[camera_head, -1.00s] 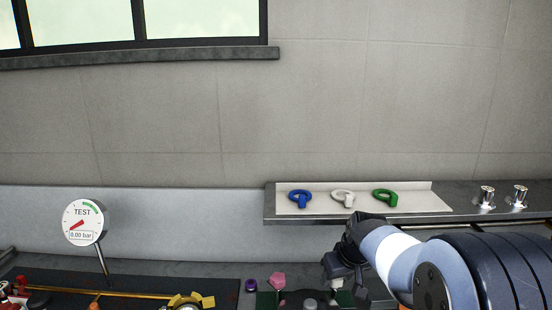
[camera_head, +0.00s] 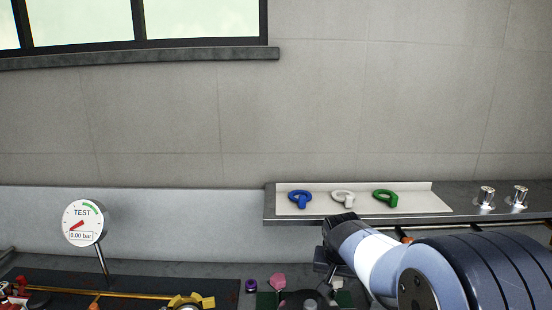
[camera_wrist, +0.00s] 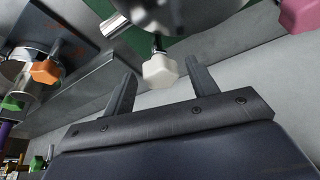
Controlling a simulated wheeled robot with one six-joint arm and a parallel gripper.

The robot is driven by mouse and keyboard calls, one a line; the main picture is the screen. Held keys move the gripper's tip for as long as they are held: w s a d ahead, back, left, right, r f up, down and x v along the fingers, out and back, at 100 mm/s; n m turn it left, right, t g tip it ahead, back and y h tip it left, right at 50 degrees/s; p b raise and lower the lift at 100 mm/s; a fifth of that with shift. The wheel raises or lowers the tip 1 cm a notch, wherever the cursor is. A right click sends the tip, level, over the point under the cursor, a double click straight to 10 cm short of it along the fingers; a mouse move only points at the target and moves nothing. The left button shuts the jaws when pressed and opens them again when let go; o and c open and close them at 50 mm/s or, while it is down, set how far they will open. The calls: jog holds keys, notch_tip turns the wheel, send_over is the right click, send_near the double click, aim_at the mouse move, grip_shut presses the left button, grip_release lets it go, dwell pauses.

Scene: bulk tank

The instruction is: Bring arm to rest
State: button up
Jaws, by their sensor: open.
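My gripper (camera_wrist: 161,92) is open in the wrist view, with its two dark fingers apart and nothing held between them. A white knob (camera_wrist: 160,70) shows beyond the fingertips and between them in that view; I cannot tell how far off it is. In the head view my arm (camera_head: 385,262) reaches in from the lower right. Its wrist lies below the shelf with the rings, and the fingers are mostly hidden there.
A test gauge (camera_head: 83,222) reading 0.00 bar stands at left. A pink knob (camera_head: 277,281) is left of my wrist. The wrist view shows an orange knob (camera_wrist: 46,71).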

jog(key=m+h, duration=0.1)
jog(key=m, duration=0.2)
jog(key=shift+a+g, duration=0.2)
jog(key=shift+g, duration=0.1)
jog(key=shift+r+m, duration=0.3)
jog(key=shift+m, duration=0.1)
jog(key=s+a+r+n, duration=0.1)
jog(key=s+r, duration=0.2)
jog(key=r, duration=0.5)
jog(key=shift+a+r+b, duration=0.25)
jog(key=shift+r+b, duration=0.15)
jog(key=shift+s, duration=0.15)
